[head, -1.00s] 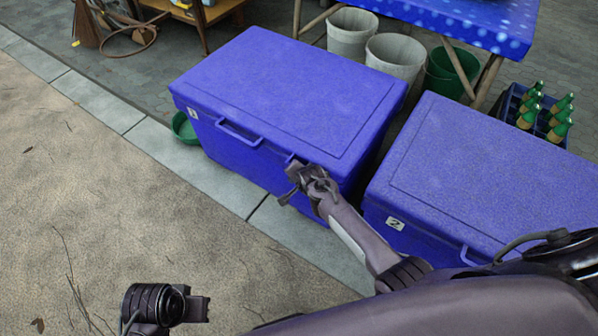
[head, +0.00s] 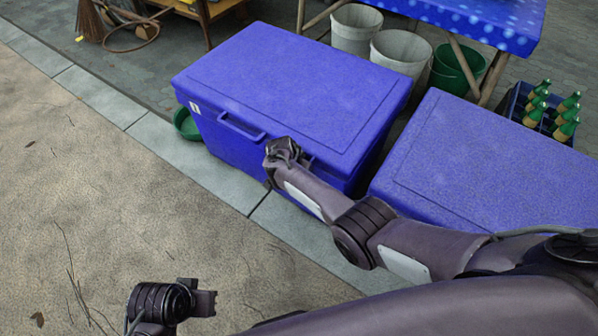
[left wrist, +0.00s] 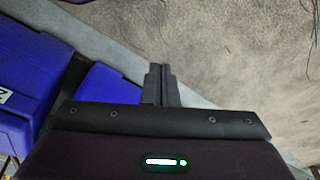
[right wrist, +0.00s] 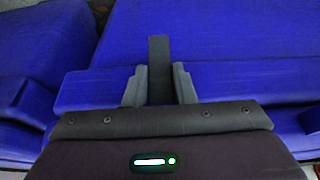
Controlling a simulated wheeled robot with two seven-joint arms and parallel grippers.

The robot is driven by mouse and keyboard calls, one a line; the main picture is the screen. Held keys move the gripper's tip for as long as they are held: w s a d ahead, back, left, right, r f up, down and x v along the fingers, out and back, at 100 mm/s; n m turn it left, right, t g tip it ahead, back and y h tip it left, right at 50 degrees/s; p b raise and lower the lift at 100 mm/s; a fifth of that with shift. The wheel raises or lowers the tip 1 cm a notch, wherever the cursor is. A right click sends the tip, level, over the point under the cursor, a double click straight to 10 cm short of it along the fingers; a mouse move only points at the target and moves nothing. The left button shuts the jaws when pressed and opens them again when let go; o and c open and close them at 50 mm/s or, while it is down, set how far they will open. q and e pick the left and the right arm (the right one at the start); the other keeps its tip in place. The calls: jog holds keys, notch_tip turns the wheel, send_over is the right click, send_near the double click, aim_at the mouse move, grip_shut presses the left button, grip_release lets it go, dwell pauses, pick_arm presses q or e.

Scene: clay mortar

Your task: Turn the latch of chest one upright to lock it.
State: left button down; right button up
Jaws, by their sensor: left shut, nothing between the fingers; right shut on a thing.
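Chest one (head: 290,85) is a blue box with a closed lid, a front handle and a label at its left corner. My right gripper (head: 283,152) is at the right part of its front, just below the lid edge, and hides the latch in the head view. In the right wrist view the fingers (right wrist: 159,88) are shut on the dark, bar-shaped latch (right wrist: 159,60). There the bar runs straight up the picture, in line with the fingers; its true tilt on the chest is hard to tell. My left gripper (head: 204,303) is shut and empty above the ground, away from the chests; its fingers show in the left wrist view (left wrist: 161,84).
Chest two (head: 490,165), also blue, stands right of chest one across a narrow gap, close to my right arm. Buckets (head: 402,55), a bottle crate (head: 515,100) and a blue-topped table (head: 480,18) stand behind. A green bowl (head: 186,124) lies left of chest one. The front left ground is clear.

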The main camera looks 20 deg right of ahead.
jog(key=shift+s+f, duration=0.1)
jog(key=o, duration=1)
pick_arm(q)
notch_tip(320, 180, down, 8)
jog(key=a+n+p, duration=0.1)
jog(key=a+p, duration=0.1)
jog(key=p, duration=0.2)
jog(key=shift+a+g+y+p, duration=0.35)
jog(key=shift+g+y, duration=0.05)
pick_arm(e)
jog(key=shift+v, duration=3.95)
pick_arm(q)
jog(key=shift+s+f, duration=0.1)
